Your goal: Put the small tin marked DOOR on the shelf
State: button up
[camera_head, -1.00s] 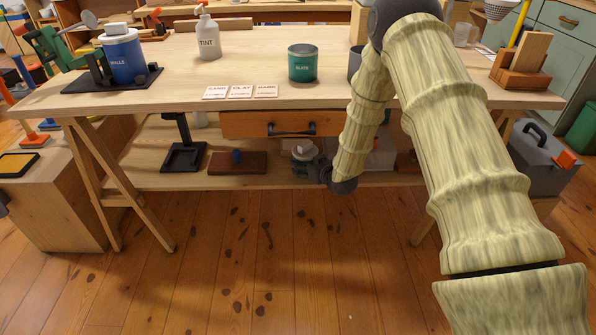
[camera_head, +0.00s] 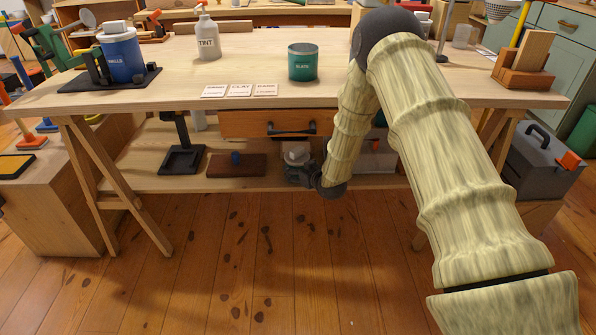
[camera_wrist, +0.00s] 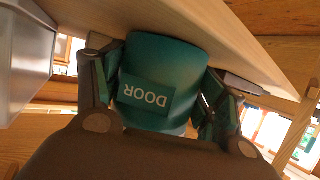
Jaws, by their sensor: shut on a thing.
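The teal tin marked DOOR (camera_wrist: 158,60) is between the two fingers of my gripper (camera_wrist: 162,80) in the wrist view, its label upside down in that picture. My gripper is shut on its sides. In the head view my gripper (camera_head: 300,172) is low, under the worktop at the front of the lower shelf (camera_head: 145,165). A small pale shape shows just above it there; I cannot tell what it is. A light wooden board lies close to the tin's end in the wrist view; whether they touch is unclear.
A grey box (camera_wrist: 22,62) is close by in the wrist view. The drawer (camera_head: 240,124) hangs overhead. A tin marked SLATE (camera_head: 302,64) stands on the worktop.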

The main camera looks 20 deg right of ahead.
jog(key=shift+f, duration=0.1)
jog(key=o, duration=1.3)
jog(key=shift+c, duration=0.2)
